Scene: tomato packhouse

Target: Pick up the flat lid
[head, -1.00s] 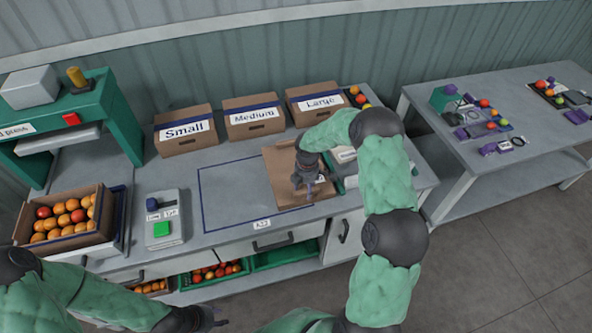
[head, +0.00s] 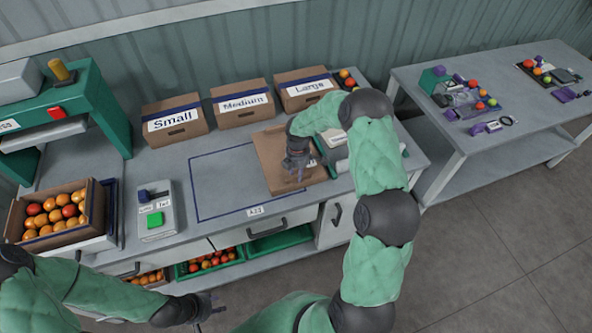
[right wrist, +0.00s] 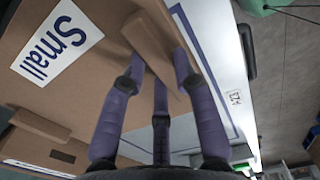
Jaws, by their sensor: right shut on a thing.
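The flat lid (head: 266,160) is a brown cardboard sheet on the grey bench, at the right edge of the blue outlined area. My right gripper (head: 297,172) is over it, pointing down. In the right wrist view the purple fingers of my right gripper (right wrist: 158,82) are shut on a raised cardboard strip of the lid (right wrist: 75,85). That face bears a "Small" label (right wrist: 57,48). I cannot tell whether the lid is off the bench. My left gripper (head: 208,304) is low at the front left, away from the bench top; its fingers are too small to read.
Boxes marked Small (head: 175,140), Medium (head: 241,118) and Large (head: 308,100) stand along the back. A second table (head: 440,128) stands at the right.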

